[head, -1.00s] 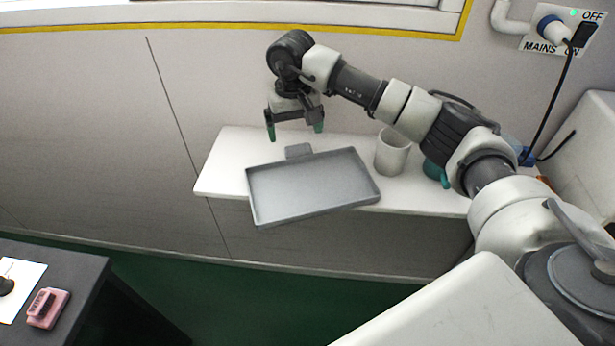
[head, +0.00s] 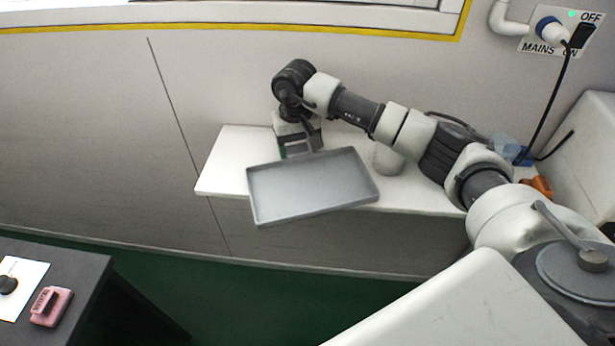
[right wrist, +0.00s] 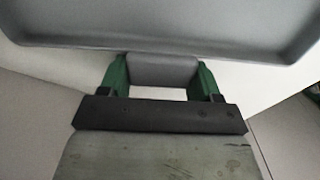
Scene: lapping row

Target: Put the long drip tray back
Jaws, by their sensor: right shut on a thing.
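The long drip tray (head: 312,186) is a shallow grey rectangular tray lying on the white shelf (head: 222,173). Its front edge sticks out past the shelf's front edge. In the right wrist view the tray (right wrist: 160,22) fills the top, with its grey tab (right wrist: 162,70) facing me. My right gripper (head: 300,152) is at the tray's back edge in the head view. In the right wrist view its green fingers (right wrist: 162,78) are shut on the tab, one on each side. In the head view the tab is hidden behind the gripper. My left gripper is not in view.
A white cup (head: 388,160) stands on the shelf right of the tray, partly under my right arm. An orange object (head: 540,186) lies at the shelf's right end. A dark table (head: 75,265) at lower left bears a pink block (head: 52,306). The shelf left of the tray is clear.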

